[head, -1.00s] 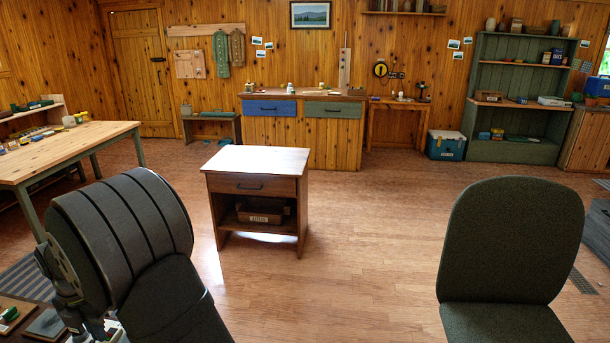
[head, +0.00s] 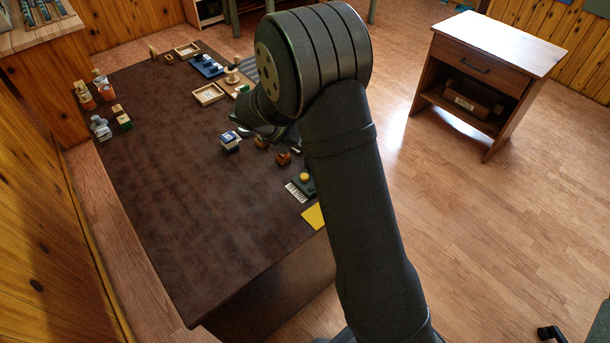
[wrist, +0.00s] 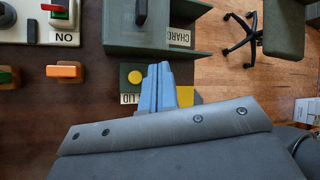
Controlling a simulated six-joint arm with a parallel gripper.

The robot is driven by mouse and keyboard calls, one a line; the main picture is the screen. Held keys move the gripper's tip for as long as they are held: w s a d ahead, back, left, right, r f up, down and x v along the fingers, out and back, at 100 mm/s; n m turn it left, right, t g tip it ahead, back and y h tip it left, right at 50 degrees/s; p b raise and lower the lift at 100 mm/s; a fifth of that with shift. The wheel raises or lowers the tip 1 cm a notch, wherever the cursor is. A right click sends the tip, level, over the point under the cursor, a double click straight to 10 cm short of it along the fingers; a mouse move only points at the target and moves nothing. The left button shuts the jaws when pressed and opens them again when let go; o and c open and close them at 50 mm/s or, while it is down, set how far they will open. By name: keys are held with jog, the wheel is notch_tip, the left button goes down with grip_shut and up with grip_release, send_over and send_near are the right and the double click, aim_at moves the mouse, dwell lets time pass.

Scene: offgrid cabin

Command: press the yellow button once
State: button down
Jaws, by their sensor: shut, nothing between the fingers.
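The yellow button (head: 304,178) is a small round knob on a dark green base, near the right edge of the dark brown table (head: 170,190) in the head view. In the head view my arm hides part of the table near the button.
A yellow sheet (head: 314,215) lies near the button. A green tray (wrist: 120,35) with a label, an orange block (wrist: 64,71) and a white switch panel (wrist: 40,30) are close by. Several small items stand further back. The table's near left part is clear.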

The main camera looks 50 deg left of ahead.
jog(key=shift+s+a+f+n+t, duration=0.2)
jog(key=shift+a+n+t, duration=0.15)
jog(key=shift+n+t, duration=0.25)
jog(key=shift+f, duration=0.1)
jog(key=shift+f, duration=4.3)
jog(key=shift+f, duration=0.1)
jog(key=shift+f, duration=0.3)
jog(key=shift+f, duration=0.6)
jog(key=shift+r, duration=1)
jog(key=shift+r, duration=0.15)
